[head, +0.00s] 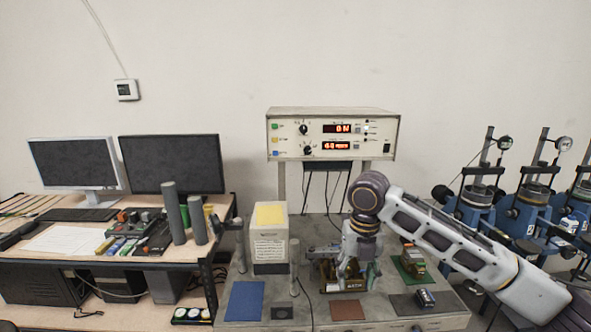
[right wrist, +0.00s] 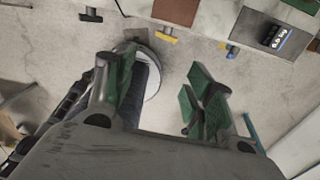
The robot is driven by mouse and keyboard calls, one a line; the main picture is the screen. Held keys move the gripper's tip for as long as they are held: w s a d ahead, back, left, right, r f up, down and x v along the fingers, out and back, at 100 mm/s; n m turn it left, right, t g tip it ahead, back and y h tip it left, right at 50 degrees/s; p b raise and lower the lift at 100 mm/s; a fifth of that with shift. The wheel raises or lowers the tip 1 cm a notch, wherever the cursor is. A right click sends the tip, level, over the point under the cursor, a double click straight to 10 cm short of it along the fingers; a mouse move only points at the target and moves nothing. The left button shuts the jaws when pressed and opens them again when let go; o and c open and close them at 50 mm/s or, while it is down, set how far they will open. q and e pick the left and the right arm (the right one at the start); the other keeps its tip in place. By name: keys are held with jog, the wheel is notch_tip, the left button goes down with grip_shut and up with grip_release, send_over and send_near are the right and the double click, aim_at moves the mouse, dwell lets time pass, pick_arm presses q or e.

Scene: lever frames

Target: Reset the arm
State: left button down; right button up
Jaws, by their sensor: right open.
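My right arm comes in from the right in the head view, bent at a dark round joint, with its forearm pointing down. My right gripper (head: 353,272) hangs over the grey workbench (head: 385,322), in front of the equipment there. In the right wrist view the right gripper (right wrist: 163,88) has its green-padded fingers spread apart, with nothing held between them. A round white-rimmed thing (right wrist: 152,84) shows partly behind the left finger. Whether the gripper touches the brass-coloured apparatus near it in the head view I cannot tell. My left arm and gripper are not in view.
A meter box (head: 333,134) with red digits stands above the bench. A beige box (head: 269,248) with a yellow top, a blue mat (head: 245,301) and a brown mat (head: 347,310) are on the bench. Blue machines (head: 475,215) stand at right, monitors (head: 172,165) at left.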

jog(key=s+a+f+m+t+y, duration=0.1)
jog(key=s+a+f+m+y, duration=0.1)
jog(key=s+a+f+m, duration=0.35)
jog(key=s+a+f+m+t+y, duration=0.1)
jog(key=s+a+f+m+y, duration=0.15)
jog(key=f+m, duration=0.65)
jog(key=s+d+f+m+t+h, duration=0.1)
jog(key=s+d+f+m+h, duration=0.1)
jog(key=s+d+f+m, duration=0.5)
jog(key=s+d+f+m+h, duration=0.3)
jog(key=s+d+m, duration=0.3)
jog(key=d+m, duration=0.45)
jog(key=s+a+f+m+g, duration=0.1)
jog(key=s+f, duration=0.1)
jog(key=f, duration=1.5)
jog(key=s+a+f+m, duration=0.1)
jog(key=s+f, duration=0.1)
jog(key=f, duration=1.5)
jog(key=s+d+f, duration=0.2)
jog(key=s+f, duration=0.7)
jog(key=s, duration=0.1)
jog(key=s+d+f+g, duration=0.1)
jog(key=s+d+f, duration=0.1)
jog(key=s+f, duration=0.8)
jog(key=shift+s+d+n, duration=0.2)
jog(key=shift+s+n, duration=0.1)
jog(key=shift+s, duration=0.4)
